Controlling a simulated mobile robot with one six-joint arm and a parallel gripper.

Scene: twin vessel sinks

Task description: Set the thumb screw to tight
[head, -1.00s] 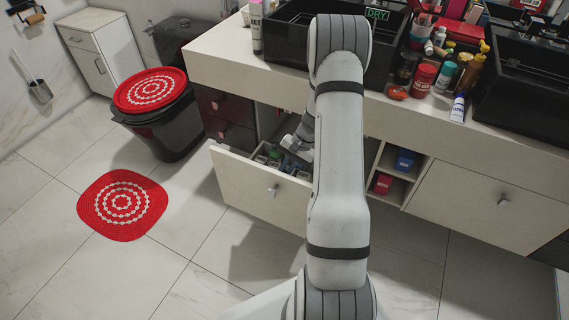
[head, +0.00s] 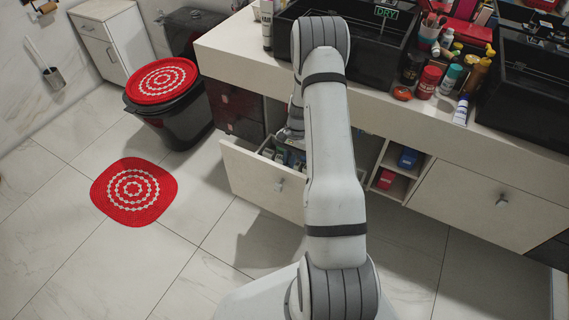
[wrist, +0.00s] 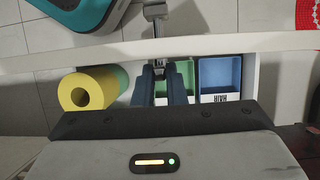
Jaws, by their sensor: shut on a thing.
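The open drawer (head: 250,180) hangs below the counter. In the head view my gripper (head: 290,136) reaches down into it, with its tips hidden behind the arm and drawer contents. In the wrist view my gripper (wrist: 163,72) has its two dark fingers close together over the drawer. A small grey metal piece (wrist: 158,64) shows between the fingers. It seems to be the thumb screw, mostly covered, so its setting cannot be read. A grey metal part (wrist: 155,12) lies in line with it beyond the drawer's front wall.
A yellow roll (wrist: 86,90), a green bin (wrist: 184,72) and a blue bin (wrist: 220,76) lie around the fingers in the drawer. Two sinks and several bottles crowd the counter (head: 230,55).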

